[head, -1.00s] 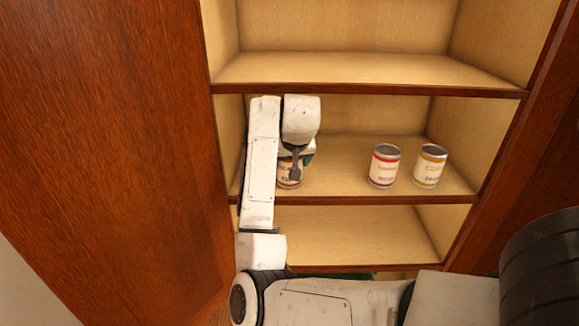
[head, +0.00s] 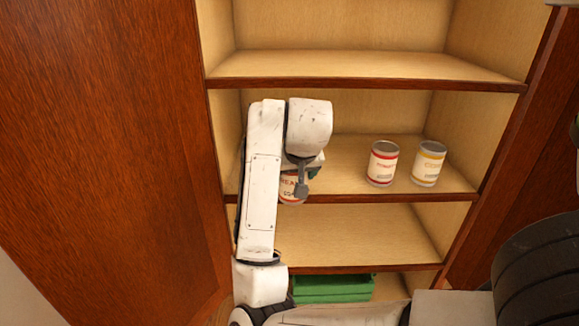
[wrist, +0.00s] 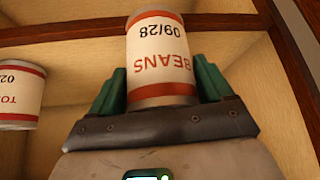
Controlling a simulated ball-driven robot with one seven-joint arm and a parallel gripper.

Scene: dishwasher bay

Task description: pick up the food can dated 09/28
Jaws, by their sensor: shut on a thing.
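The food can dated 09/28 (wrist: 160,52) shows in the wrist view, with a white label, a red band and the word BEANS, upside down in the picture. My gripper (wrist: 163,85) is shut on it, with a green finger on each side. In the head view the can (head: 290,187) is at the left, at the front edge of the middle shelf, partly hidden by my gripper (head: 301,176). In that view I cannot tell whether its base is clear of the shelf.
A red-banded can (head: 382,164) and a yellow-banded can (head: 428,164) stand on the middle shelf (head: 345,185) to the right. The upper shelf (head: 365,66) and the lower shelf (head: 350,235) look bare. A green crate (head: 333,287) is below.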

